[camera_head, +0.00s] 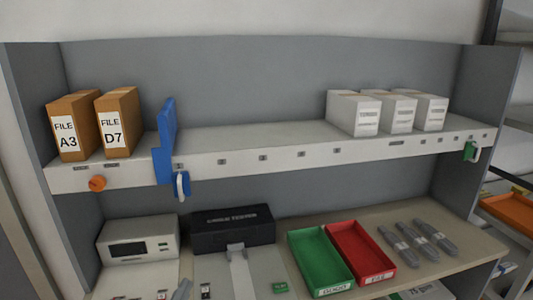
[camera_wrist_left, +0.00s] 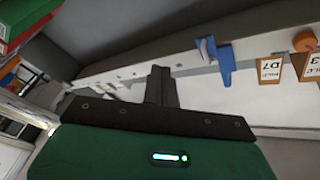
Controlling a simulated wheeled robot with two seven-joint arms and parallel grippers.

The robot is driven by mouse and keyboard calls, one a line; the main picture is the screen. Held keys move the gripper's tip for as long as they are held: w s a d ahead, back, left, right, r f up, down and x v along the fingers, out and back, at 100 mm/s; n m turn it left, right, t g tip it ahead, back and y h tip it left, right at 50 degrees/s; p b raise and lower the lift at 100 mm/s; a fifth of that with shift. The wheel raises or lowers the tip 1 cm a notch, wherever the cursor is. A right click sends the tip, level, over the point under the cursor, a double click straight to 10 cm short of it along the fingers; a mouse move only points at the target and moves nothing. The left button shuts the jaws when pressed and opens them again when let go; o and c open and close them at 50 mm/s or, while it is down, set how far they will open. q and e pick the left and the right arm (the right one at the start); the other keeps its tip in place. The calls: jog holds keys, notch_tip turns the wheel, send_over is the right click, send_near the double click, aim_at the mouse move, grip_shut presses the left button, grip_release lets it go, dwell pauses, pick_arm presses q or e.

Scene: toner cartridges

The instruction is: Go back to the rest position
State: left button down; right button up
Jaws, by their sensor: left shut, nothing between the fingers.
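My left gripper (camera_wrist_left: 162,72) shows in the left wrist view as dark fingers closed together, with nothing held between them. A dark bar and my green wrist housing lie below the fingers in that picture. The shelf (camera_wrist_left: 140,58) and its front edge appear behind the fingers, upside down, with clear space seeming to lie between. I cannot make out either gripper for certain in the head view. My right gripper is in neither view.
The shelf (camera_head: 250,155) carries orange files A3 (camera_head: 68,130) and D7 (camera_head: 116,120), a blue divider (camera_head: 164,145) and white boxes (camera_head: 355,115). Below stand a black cable tester (camera_head: 232,230), a green tray (camera_head: 318,262), a red tray (camera_head: 360,253) and grey cartridges (camera_head: 420,245).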

pick_arm(q)
jog(key=s+a+f+n+g+y, duration=0.3)
jog(key=s+f+n+g, duration=0.1)
jog(key=f, duration=0.3)
jog(key=s+a+f+n+g+y, duration=0.25)
jog(key=s+f+g, duration=0.2)
jog(key=f, duration=0.35)
jog(key=s+f+n+g+h, duration=0.1)
jog(key=s+f+g, duration=0.3)
jog(key=s, duration=0.3)
jog(key=s+f+n+g+h, duration=0.1)
jog(key=s+f+g, duration=0.35)
jog(key=s, duration=0.35)
jog(key=s+f+x, duration=0.1)
jog(key=s+x, duration=0.2)
jog(key=x, duration=1.1)
jog(key=s+a+x, duration=0.1)
jog(key=s+x, duration=0.2)
jog(key=x, duration=1.1)
jog(key=s+a+f+g, duration=0.1)
jog(key=s+a+f, duration=0.2)
jog(key=s+f, duration=1.6)
notch_tip(320, 180, down, 2)
jog(key=shift+f, duration=0.1)
jog(key=shift+s+m, duration=0.1)
jog(key=shift+m, duration=0.15)
